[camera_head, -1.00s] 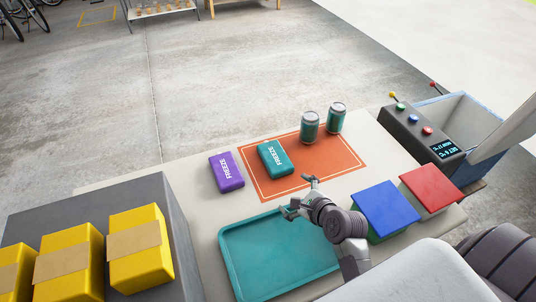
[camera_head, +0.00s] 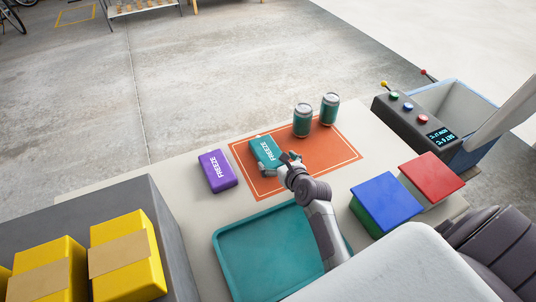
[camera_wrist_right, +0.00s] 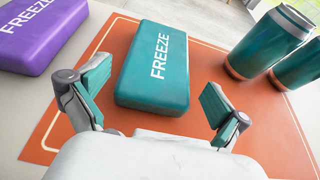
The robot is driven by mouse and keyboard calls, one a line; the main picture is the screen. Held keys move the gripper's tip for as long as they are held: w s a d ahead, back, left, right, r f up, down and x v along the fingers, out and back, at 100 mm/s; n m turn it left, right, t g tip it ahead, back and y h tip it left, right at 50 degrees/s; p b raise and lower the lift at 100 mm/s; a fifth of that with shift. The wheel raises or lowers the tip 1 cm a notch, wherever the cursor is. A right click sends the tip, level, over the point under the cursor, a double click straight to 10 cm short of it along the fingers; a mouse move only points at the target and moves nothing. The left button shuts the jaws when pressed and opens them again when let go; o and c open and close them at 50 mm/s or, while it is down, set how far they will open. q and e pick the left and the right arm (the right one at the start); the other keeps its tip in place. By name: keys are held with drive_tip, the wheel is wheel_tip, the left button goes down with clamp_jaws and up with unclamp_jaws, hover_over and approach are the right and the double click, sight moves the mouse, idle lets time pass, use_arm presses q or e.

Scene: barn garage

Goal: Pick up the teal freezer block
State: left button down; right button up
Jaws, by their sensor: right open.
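The teal freezer block (camera_head: 266,151), marked FREEZE, lies flat on the left part of the orange mat (camera_head: 335,152). In the right wrist view the teal block (camera_wrist_right: 155,75) lies ahead of my right gripper (camera_wrist_right: 155,102), roughly centred between its fingers. The right gripper (camera_head: 280,165) is open and empty, at the block's near edge in the head view, where it hides part of that edge. I cannot tell whether a finger touches the block. My left gripper is not in view.
A purple freezer block (camera_head: 217,171) lies left of the mat. Two teal cans (camera_head: 302,120) stand on the mat's far side. A teal tray (camera_head: 240,250) lies in front. Blue (camera_head: 388,200) and red (camera_head: 432,176) boxes stand right. Yellow packages (camera_head: 126,255) sit on a grey case at left.

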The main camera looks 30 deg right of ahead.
sight(272, 156)
drive_tip(key=x, duration=0.4)
drive_tip(key=shift+w+f, duration=0.25)
drive_tip(key=shift+w, duration=0.1)
drive_tip(key=shift+r, duration=0.1)
drive_tip(key=c, duration=1.3)
